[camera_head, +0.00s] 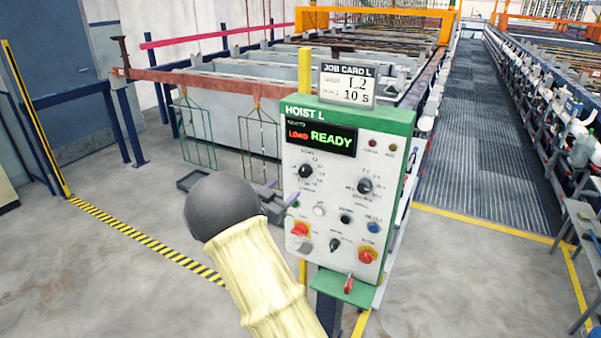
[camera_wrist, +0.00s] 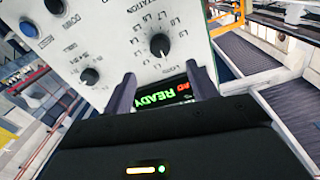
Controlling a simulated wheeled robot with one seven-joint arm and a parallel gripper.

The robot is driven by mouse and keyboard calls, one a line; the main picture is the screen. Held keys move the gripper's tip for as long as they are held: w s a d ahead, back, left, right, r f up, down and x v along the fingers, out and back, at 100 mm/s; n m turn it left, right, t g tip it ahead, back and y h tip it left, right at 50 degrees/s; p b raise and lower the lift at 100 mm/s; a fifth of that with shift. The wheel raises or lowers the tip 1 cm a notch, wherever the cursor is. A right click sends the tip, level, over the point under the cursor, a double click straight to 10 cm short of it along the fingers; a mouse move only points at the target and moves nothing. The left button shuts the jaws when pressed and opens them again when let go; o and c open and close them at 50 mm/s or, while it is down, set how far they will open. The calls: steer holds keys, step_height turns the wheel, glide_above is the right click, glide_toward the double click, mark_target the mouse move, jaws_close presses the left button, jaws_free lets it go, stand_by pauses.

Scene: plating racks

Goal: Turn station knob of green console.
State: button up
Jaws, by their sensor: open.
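The green-topped console (camera_head: 350,118) marked HOIST L stands at the centre, with a white slanted panel. Its upper left black knob (camera_head: 305,171) has L-numbered marks around it; in the wrist view this knob (camera_wrist: 160,45) lies just beyond my fingertips, beside the word STATION. A second black knob (camera_head: 364,186) is at the upper right. My gripper (camera_head: 285,189) is open and empty at the panel's left side, mostly hidden behind my forearm. In the wrist view its two fingers (camera_wrist: 160,72) are spread below the knob, over the READY display. I see no contact with the knob.
A job card (camera_head: 347,84) above the console reads L2 and 10 s. Hanging frames (camera_head: 198,135) are behind left. The floor (camera_head: 120,270) at left is clear.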

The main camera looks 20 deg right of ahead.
mark_target(303, 173)
steer(key=p+x, duration=0.3)
steer(key=x, duration=0.6)
steer(key=shift+w+d, duration=0.3)
steer(key=c, duration=1)
